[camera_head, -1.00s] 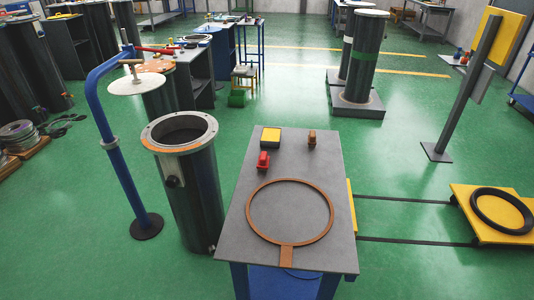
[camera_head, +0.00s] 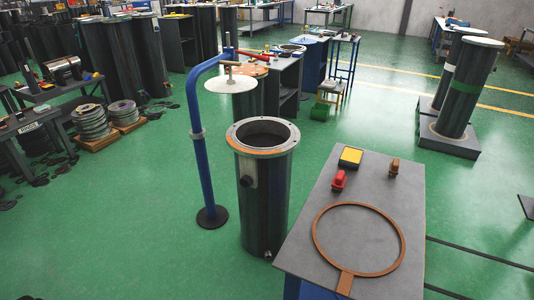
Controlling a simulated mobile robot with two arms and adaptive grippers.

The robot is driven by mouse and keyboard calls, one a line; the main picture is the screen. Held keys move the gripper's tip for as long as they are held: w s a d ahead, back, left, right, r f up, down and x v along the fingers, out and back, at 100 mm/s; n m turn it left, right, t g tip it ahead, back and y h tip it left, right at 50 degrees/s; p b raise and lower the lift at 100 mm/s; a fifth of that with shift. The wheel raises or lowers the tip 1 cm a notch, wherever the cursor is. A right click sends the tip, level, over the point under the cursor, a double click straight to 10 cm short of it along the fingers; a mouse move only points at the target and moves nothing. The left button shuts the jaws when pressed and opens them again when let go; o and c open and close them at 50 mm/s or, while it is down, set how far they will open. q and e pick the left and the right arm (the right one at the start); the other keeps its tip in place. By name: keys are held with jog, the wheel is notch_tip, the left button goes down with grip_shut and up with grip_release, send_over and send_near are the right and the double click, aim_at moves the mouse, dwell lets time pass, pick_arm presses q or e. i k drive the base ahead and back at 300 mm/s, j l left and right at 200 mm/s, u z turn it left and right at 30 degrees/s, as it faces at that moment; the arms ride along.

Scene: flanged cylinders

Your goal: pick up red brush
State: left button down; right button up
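A small red object (camera_head: 339,180), which looks like the red brush, stands on the grey table (camera_head: 300,243) near its left edge. It is in front of a yellow-topped box (camera_head: 350,157) and left of a small brown object (camera_head: 394,168). Its bristles cannot be made out at this size. Neither of my grippers shows in the head view.
A copper-coloured ring (camera_head: 315,228) with a tab lies on the table. An open flanged cylinder (camera_head: 264,205) stands close to the table's left side. A blue post (camera_head: 203,165) with a white disc (camera_head: 231,80) stands left of it. Green floor is clear at the lower left.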

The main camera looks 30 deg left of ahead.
aim_at(338, 182)
jog(key=z, duration=0.35)
jog(key=j+z, duration=1.05)
jog(key=j, duration=0.2)
